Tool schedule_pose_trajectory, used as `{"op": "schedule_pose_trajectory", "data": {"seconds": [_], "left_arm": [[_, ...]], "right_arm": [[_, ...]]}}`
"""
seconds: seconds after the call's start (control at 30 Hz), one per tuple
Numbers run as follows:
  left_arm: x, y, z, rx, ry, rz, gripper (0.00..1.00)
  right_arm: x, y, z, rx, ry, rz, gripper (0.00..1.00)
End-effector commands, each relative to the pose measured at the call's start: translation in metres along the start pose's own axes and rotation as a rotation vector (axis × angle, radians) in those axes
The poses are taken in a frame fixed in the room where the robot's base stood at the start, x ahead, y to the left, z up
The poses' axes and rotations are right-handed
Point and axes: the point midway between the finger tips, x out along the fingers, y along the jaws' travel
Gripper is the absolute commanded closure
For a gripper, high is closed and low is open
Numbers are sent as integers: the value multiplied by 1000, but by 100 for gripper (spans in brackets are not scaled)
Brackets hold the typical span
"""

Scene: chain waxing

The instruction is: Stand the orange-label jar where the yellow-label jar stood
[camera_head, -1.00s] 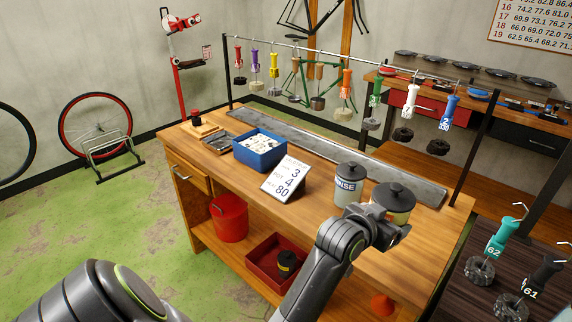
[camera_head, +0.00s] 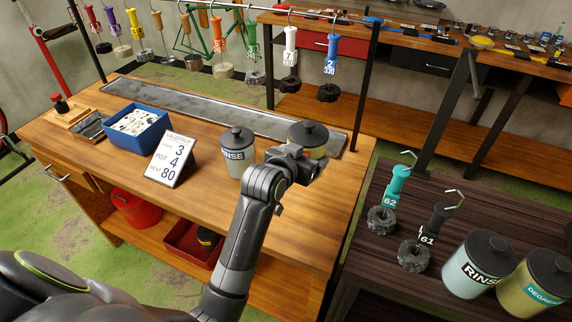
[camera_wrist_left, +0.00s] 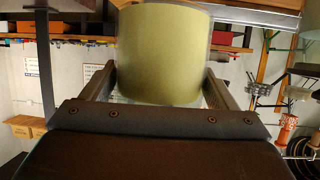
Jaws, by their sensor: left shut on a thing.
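My left gripper (camera_head: 305,165) is shut on a pale yellow-green jar (camera_head: 316,151) with a black lid, at the right end of the wooden workbench. In the left wrist view its plain side fills the space between the fingers (camera_wrist_left: 160,88). A small black container with a yellow band (camera_head: 208,236) sits in the red bin (camera_head: 184,243) on the lower shelf. My right gripper is not in view.
A dark side table (camera_head: 362,240) at right bears another RINSE jar (camera_head: 478,268), a DEGREASER jar (camera_head: 532,285) and tagged chains. A number card (camera_head: 170,160) and blue box (camera_head: 138,143) stand on the bench. Tagged chains hang from a rail (camera_head: 290,14) behind. The bench front is clear.

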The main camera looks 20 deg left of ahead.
Motion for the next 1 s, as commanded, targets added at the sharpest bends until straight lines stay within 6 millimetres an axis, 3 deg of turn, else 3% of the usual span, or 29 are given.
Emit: {"op": "schedule_pose_trajectory", "data": {"seconds": [0.1,0.53,1.0], "left_arm": [[8,0,20,-1,-1,1,58],[27,0,64,1,2,0,58],[31,0,72,0,5,0,58]], "right_arm": [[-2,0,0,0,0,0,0],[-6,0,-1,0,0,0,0],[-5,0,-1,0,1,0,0]]}}
